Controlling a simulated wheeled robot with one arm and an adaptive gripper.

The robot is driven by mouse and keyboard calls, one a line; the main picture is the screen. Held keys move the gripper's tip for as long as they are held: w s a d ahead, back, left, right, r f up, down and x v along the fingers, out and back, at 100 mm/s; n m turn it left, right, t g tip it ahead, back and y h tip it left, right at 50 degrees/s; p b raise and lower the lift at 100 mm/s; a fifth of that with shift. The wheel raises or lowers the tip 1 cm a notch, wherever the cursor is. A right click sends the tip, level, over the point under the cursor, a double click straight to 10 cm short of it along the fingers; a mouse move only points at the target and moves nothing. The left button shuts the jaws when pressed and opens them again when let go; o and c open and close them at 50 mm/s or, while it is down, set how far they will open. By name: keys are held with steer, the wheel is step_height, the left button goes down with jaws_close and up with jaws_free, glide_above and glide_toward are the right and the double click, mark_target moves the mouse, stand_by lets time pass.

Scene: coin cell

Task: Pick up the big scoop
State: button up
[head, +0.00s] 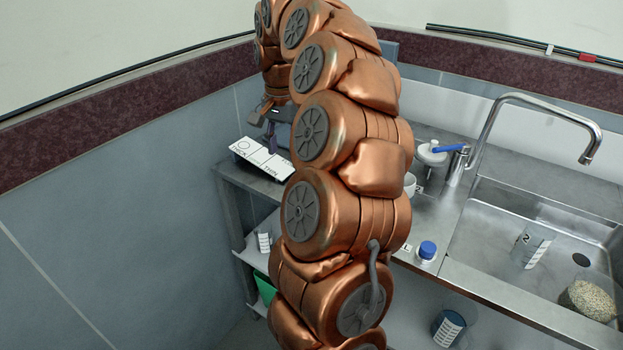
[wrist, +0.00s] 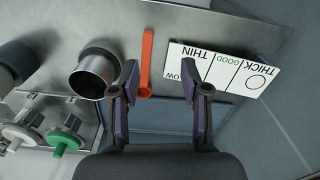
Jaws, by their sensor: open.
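A long orange-red tool (wrist: 147,62), which looks like a scoop, lies on the grey metal counter in the wrist view. Its far end is narrow and its near end is slightly wider and rounded; whether it is the big scoop I cannot tell. My gripper (wrist: 160,82) is open and empty, with one finger on each side in the picture. The tool's near end shows between the fingers, closer to the left finger, with no visible contact. In the head view my gripper (head: 272,112) is above the counter's far left end, and my arm hides the tool.
A metal cup (wrist: 92,72) stands just left of the left finger. A white THIN/GOOD/THICK card (wrist: 226,68) lies to the right. White fittings with a green knob (wrist: 67,142) are lower left. In the head view, a sink (head: 520,262) and blue-capped bottle (head: 427,252) are right.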

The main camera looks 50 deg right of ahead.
steer(key=d, duration=0.1)
steer(key=d+f+m, duration=0.1)
steer(key=d, duration=0.1)
steer(key=s+d+m, duration=0.1)
steer(key=shift+d+f+b, duration=0.3)
steer(key=shift+d+f, duration=0.05)
steer(key=shift+f, duration=0.05)
steer(key=shift+d+f, duration=0.1)
steer(key=shift+f, duration=0.05)
steer(key=shift+s+a+f+p, duration=0.1)
steer(key=shift+a+f+p, duration=0.1)
steer(key=shift+f, duration=1.65)
steer(key=shift+s+a+f+p, duration=0.1)
steer(key=shift+f+p, duration=0.1)
steer(key=shift+f, duration=1.6)
jaws_close()
steer(key=shift+r, duration=0.1)
